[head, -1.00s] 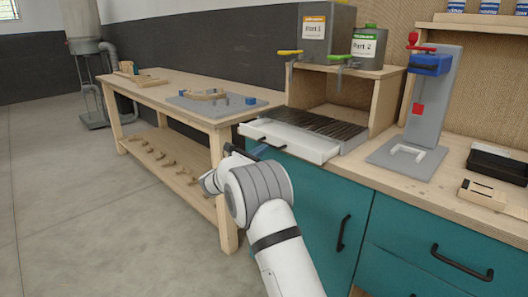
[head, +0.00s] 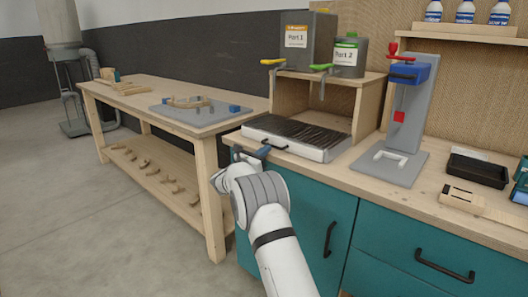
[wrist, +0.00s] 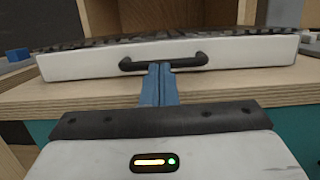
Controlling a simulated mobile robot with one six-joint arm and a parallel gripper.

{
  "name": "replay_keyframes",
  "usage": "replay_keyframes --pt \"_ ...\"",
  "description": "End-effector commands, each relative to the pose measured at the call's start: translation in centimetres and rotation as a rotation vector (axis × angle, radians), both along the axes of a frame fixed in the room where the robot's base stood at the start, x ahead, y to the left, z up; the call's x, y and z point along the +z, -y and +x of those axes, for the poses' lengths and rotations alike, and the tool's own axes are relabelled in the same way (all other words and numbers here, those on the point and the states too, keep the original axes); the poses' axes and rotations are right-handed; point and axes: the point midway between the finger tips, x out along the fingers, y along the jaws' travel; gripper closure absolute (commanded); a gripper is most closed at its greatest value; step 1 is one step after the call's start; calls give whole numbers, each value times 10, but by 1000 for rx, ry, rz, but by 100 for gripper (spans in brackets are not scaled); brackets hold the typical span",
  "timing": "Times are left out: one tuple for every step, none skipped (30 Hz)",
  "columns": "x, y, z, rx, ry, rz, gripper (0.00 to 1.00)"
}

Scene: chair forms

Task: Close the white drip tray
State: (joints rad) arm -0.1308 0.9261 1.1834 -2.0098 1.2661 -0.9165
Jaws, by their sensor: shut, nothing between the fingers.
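The white drip tray (head: 313,151) sits on the counter in the open wooden stand, under a dark slatted grate (head: 300,130). In the head view my gripper (head: 262,152) is partly hidden by my arm.
Two dispensers, Part 1 (head: 308,42) and Part 2 (head: 348,58), stand on the wooden stand (head: 365,112). A grey press with a blue head (head: 409,72) stands to the right, with a black tray (head: 478,170) beyond. A wooden workbench (head: 140,98) is at left.

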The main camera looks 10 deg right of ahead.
Motion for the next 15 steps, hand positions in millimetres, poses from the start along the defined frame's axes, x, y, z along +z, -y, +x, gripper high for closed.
replay_keyframes --pt "3 7 -2 -13 6 0 100" --pt "2 5 -3 -13 6 0 100" --pt "1 1 -4 -13 6 0 100" --pt "-1 -3 -6 -11 5 1 100" --pt "-2 -7 -7 -11 4 0 100" --pt "-4 -14 -10 -9 3 -1 100" --pt "-6 -20 -12 -7 2 -2 100" --pt "-7 -26 -14 -5 2 -2 100" --pt "-9 -35 -17 -3 2 -3 100" --pt "-8 -42 -22 -1 0 -3 100" --pt "-9 -49 -26 1 0 -4 100" --pt "-11 -57 -32 0 -1 -4 100" --pt "-13 -64 -36 1 -2 -4 100" --pt "-15 -70 -40 3 -1 -3 100" --pt "-16 -77 -45 1 -1 -4 100"
